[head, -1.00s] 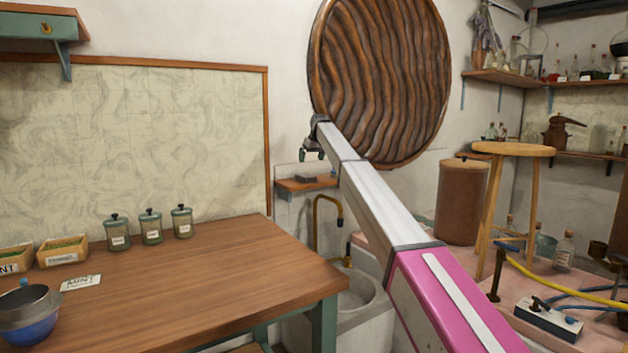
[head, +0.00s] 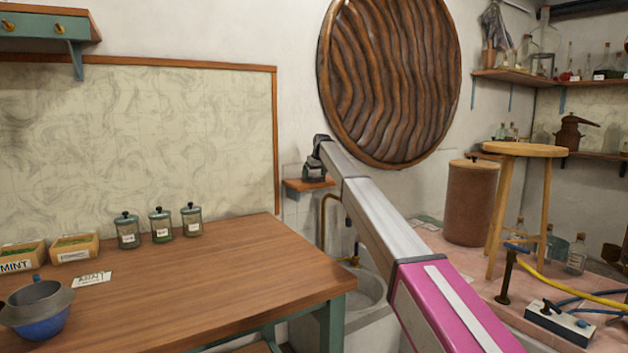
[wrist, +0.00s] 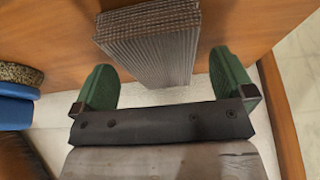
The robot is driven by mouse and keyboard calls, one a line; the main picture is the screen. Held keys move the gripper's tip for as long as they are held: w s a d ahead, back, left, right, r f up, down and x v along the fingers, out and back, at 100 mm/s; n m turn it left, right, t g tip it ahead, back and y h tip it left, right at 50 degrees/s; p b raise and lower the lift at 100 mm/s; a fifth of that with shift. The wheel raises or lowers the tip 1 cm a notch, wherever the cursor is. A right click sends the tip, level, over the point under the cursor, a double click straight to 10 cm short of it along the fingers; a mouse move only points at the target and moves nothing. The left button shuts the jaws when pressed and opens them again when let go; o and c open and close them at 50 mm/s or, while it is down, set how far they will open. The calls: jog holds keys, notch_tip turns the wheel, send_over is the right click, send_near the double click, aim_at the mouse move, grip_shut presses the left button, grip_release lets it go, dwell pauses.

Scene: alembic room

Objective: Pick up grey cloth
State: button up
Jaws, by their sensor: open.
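The grey cloth (wrist: 148,45) is a folded, ribbed stack lying on a small wooden wall shelf (wrist: 268,25) in the wrist view. My gripper (wrist: 162,66) is open, with one green finger on each side of the cloth's near part. Gaps show between the cloth and both fingers, so it is not gripped. In the head view my gripper (head: 315,170) is at the small wall shelf (head: 295,187), and the cloth there is hidden or cannot be told apart from it.
In the wrist view a blue item (wrist: 12,112) and a mottled tan item (wrist: 20,77) lie left of the gripper. In the head view a brass tap (head: 326,215) and a sink (head: 368,290) are below the shelf. A wooden table (head: 200,290) with jars stands left.

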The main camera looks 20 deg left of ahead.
aim_at(311, 175)
jog(key=shift+f, duration=0.3)
jog(key=c, duration=1)
jog(key=shift+c, duration=0.2)
jog(key=shift+r, duration=0.1)
jog(key=shift+r, duration=0.5)
jog(key=r, duration=0.3)
jog(key=shift+s+a+r, duration=0.2)
jog(key=shift+s+r, duration=0.05)
jog(key=s+a+r, duration=0.5)
jog(key=s+r, duration=0.1)
jog(key=s, duration=0.3)
jog(key=shift+s+r, duration=0.25)
jog(key=shift+s, duration=0.15)
